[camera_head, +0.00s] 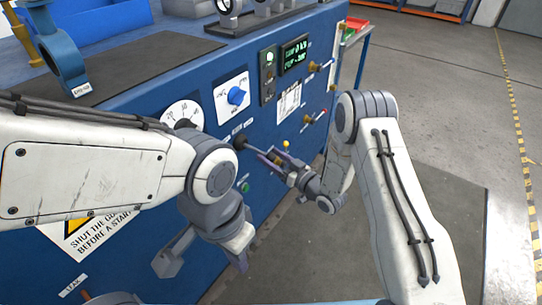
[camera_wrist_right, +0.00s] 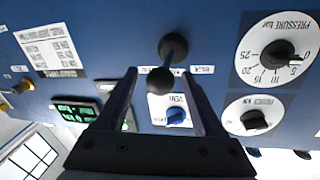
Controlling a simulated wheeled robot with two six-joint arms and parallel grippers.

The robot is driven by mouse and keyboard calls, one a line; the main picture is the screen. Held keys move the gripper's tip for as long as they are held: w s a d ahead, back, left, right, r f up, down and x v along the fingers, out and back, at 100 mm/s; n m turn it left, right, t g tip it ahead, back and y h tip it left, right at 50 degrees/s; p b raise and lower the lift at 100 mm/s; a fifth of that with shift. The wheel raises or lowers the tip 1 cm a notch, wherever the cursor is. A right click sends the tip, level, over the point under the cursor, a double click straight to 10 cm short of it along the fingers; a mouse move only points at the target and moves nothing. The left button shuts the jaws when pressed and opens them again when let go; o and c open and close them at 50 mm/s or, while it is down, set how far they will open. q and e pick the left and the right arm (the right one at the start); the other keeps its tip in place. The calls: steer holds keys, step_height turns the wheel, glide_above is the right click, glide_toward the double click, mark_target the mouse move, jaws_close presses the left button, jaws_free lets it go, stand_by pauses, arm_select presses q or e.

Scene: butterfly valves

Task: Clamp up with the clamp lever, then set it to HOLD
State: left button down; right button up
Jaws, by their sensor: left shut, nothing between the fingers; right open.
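The clamp lever, a black ball knob (camera_wrist_right: 160,80) on a short shaft from a round black base (camera_wrist_right: 171,47), stands out from the blue panel in the right wrist view. A small label lies on each side of the base; I cannot read them. In the head view, a dark knob (camera_head: 240,142) shows just beyond my right gripper (camera_head: 266,156). My left gripper (camera_head: 241,262) is shut and empty, low in front of the panel.
Round the lever are a pressure dial (camera_wrist_right: 278,54), a second black knob (camera_wrist_right: 254,120), a blue vent knob (camera_head: 236,96) and a green display (camera_head: 295,53). Brass-coloured fittings (camera_head: 309,118) project from the panel at right. The floor (camera_head: 440,120) to the right is open.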

steer(key=shift+w+a, duration=0.2)
jaws_close()
stand_by(1.4)
